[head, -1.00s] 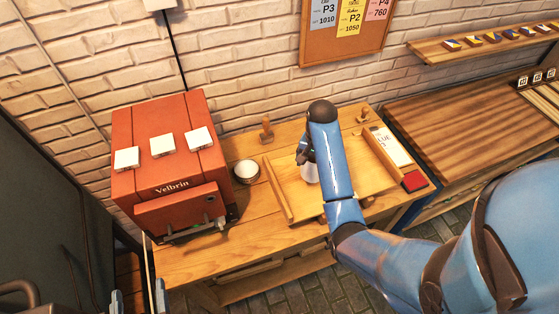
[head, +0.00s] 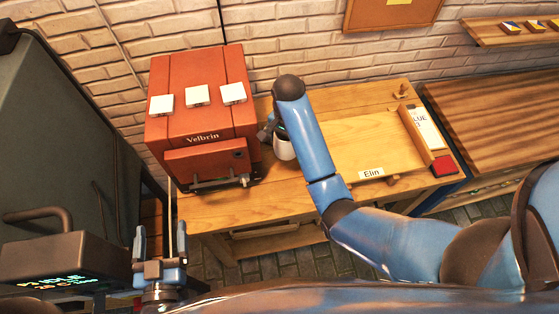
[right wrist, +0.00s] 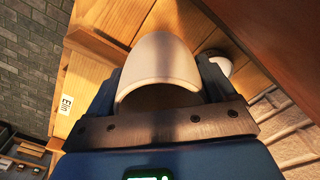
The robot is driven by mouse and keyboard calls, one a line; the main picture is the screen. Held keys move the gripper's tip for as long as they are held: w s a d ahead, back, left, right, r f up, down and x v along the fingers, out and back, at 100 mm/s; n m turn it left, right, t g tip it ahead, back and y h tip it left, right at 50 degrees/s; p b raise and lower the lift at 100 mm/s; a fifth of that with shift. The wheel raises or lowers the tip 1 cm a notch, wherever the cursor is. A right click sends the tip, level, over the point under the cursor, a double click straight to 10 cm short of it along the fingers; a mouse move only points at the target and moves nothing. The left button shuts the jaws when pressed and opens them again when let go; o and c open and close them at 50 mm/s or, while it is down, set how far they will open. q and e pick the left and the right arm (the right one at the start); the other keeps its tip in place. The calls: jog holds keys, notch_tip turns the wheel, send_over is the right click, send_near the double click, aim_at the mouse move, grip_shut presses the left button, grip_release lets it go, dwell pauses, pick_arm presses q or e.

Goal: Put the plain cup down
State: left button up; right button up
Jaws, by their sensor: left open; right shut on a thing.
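The plain cup (head: 284,148) is white and held in my right gripper (head: 272,131), just right of the red machine over the wooden table. My arm partly covers the gripper in the head view. In the right wrist view the plain cup (right wrist: 165,62) sits between the two fingers (right wrist: 160,88), which are shut on it. Whether its base touches the table I cannot tell. My left gripper (head: 161,238) is open and empty, low at the left of the head view, away from the table.
The red Velbrin machine (head: 204,115) stands at the table's left. Right of the cup is a wooden tray (head: 365,145) with an Elin label (head: 371,173). A round white item (right wrist: 217,64) lies close beside the cup in the right wrist view. The table front (head: 235,208) is bare.

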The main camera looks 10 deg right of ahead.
aim_at(281, 153)
jog(key=shift+a, duration=1.1)
jog(key=shift+d+f+b, duration=0.2)
jog(key=shift+f+b, duration=0.75)
jog(key=shift+f, duration=0.3)
notch_tip(281, 153, down, 4)
jog(key=shift+d+p, duration=0.1)
jog(key=shift+p, duration=0.4)
jog(key=shift+f+p, duration=0.3)
jog(key=shift+f, duration=1.55)
jog(key=shift+a+f+p, duration=0.2)
jog(key=shift+f+p, duration=0.2)
jog(key=shift+f, duration=0.25)
jog(key=shift+f, duration=0.15)
jog(key=o, duration=1.1)
